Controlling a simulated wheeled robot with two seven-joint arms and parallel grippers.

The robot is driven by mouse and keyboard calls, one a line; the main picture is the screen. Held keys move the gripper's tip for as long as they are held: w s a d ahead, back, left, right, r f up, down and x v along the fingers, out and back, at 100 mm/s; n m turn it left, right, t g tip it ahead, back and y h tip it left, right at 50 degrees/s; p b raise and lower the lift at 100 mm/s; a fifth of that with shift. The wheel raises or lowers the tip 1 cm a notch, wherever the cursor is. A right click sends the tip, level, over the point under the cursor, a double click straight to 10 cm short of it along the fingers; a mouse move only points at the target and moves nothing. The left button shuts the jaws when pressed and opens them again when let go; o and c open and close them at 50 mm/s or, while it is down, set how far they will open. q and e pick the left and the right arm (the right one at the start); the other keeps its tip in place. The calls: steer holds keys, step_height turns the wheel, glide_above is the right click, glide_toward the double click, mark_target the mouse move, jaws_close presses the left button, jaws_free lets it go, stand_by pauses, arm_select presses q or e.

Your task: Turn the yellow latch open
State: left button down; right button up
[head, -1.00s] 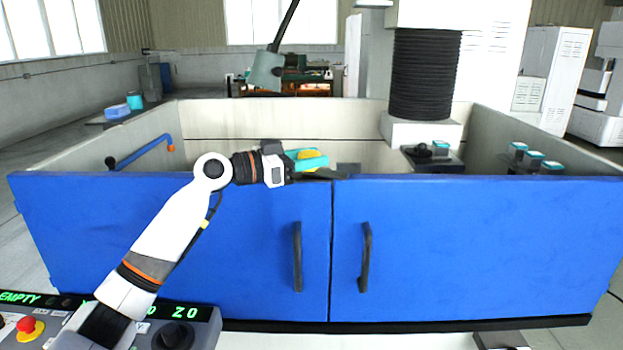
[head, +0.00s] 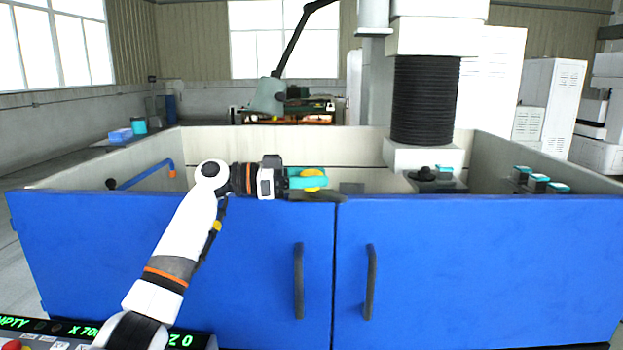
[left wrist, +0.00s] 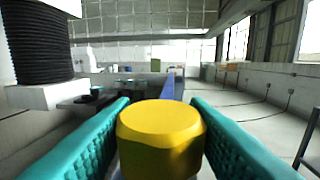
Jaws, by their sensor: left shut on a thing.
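The yellow latch (left wrist: 160,135) is a rounded yellow knob, large and central in the left wrist view. In the head view the latch (head: 313,180) shows at the top edge of the blue doors, near the seam between them. My left gripper (left wrist: 160,125) has teal fingers on both sides of the latch and is shut on it. In the head view the left gripper (head: 308,178) lies level across the door top, pointing right. A dark flat piece (head: 318,196) sits under the gripper at the seam. My right gripper is not in view.
Two blue doors (head: 200,260) with dark vertical handles (head: 298,280) close the tank front. Inside the tank a black bellows column (head: 425,100) hangs at right. A blue pipe (head: 145,175) is at the left wall. A control panel (head: 60,335) is at bottom left.

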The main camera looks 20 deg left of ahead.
arm_select(q)
steer(key=shift+f, duration=0.15)
steer(key=c, duration=0.8)
jaws_free()
steer(key=b+v, duration=0.2)
steer(key=v, duration=1)
